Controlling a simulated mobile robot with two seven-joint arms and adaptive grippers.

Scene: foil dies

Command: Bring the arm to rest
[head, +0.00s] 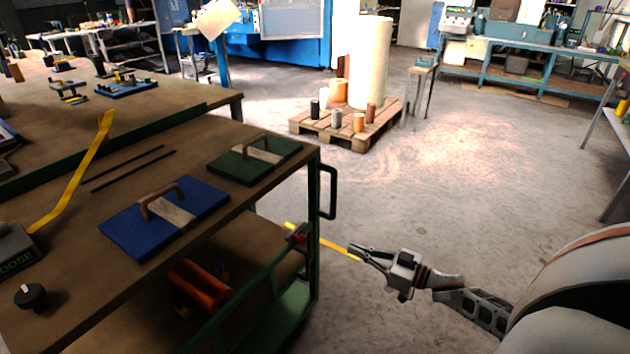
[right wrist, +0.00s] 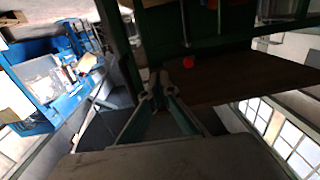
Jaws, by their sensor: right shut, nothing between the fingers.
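My right gripper (head: 366,256) is in the lower middle of the head view, to the right of the green-framed cart. Its arm comes in from the lower right. The fingers are together with nothing between them, and no object is in its grasp. In the right wrist view, the gripper (right wrist: 165,92) shows its fingers meeting, with a dark panel of the cart behind them. My left gripper is not in the head view.
The wooden cart top (head: 120,190) holds a blue plate (head: 125,232) and a green plate (head: 230,165) with handles. A cart handle (head: 331,192) juts out near my right gripper. A pallet (head: 345,132) with rolls stands farther off. Open concrete floor lies right of the cart.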

